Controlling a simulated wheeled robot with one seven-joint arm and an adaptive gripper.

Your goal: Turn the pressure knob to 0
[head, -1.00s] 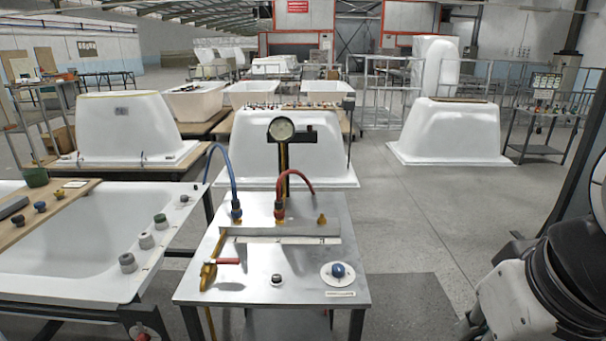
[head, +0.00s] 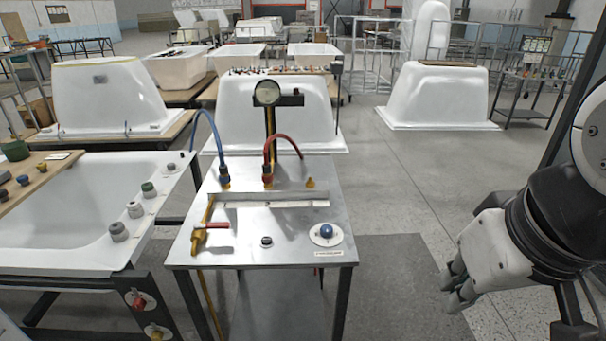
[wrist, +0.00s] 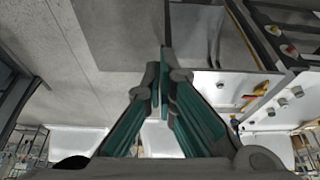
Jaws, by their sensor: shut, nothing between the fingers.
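A blue knob (head: 327,231) sits on a round white plate at the front right of a metal table (head: 290,255). A small label lies just in front of it; its print is too small to read. A round pressure gauge (head: 267,93) stands on a post behind the table; its reading is not legible. My gripper (head: 453,294) is to the right of the table, apart from the knob, over open floor. In the wrist view my gripper's fingers (wrist: 160,62) meet at the tips with nothing between them.
A small dark knob (head: 266,241), a yellow valve with a red handle (head: 217,226) and hoses are also on the table. Floor right of the table is clear.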

